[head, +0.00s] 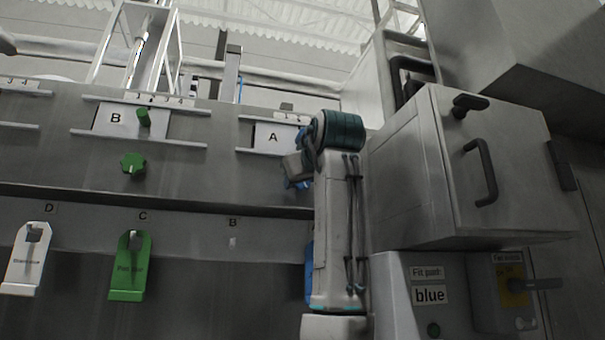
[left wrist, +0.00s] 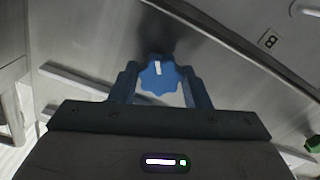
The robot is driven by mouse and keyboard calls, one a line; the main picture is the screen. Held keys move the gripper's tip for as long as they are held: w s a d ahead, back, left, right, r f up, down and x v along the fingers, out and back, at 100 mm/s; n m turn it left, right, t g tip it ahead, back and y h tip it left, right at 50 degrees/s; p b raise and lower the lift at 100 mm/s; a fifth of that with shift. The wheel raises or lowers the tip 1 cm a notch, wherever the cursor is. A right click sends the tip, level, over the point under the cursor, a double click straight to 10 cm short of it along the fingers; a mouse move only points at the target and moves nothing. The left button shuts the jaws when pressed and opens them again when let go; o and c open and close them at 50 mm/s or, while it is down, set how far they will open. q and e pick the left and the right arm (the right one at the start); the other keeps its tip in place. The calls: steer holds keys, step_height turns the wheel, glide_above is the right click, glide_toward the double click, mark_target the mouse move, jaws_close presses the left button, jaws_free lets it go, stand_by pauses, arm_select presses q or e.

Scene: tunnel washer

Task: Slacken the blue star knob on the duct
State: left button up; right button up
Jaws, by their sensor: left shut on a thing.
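The blue star knob (left wrist: 158,77) on the grey duct has a white mark on its face and shows in the left wrist view. The two blue fingers of my left gripper (left wrist: 160,92) stand on either side of it and are shut on it. In the head view, my left gripper (head: 292,178) is at the duct, below the plate marked A (head: 273,137), mostly behind my own arm. In that view I cannot tell the blue knob from the blue fingers. My right gripper is in neither view.
A green knob (head: 133,163) sits under plate B (head: 115,118). Below hang a white tag (head: 25,262), a green tag (head: 128,270) and a partly hidden blue one (head: 309,270). A grey box with handles (head: 420,170) stands close right of my arm, above a "Fit guard: blue" sign (head: 430,294).

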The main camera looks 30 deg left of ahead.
arm_select(q)
steer(key=shift+f+n+p, duration=0.15)
steer(key=shift+n+p, duration=1.8)
steer(key=shift+n, duration=5.35)
steer(key=shift+f+n+p, duration=0.15)
steer(key=shift+n+p, duration=1.8)
steer(key=shift+n, duration=5.35)
steer(key=o, duration=1)
steer(key=shift+c, duration=0.2)
steer(key=shift+r, duration=0.1)
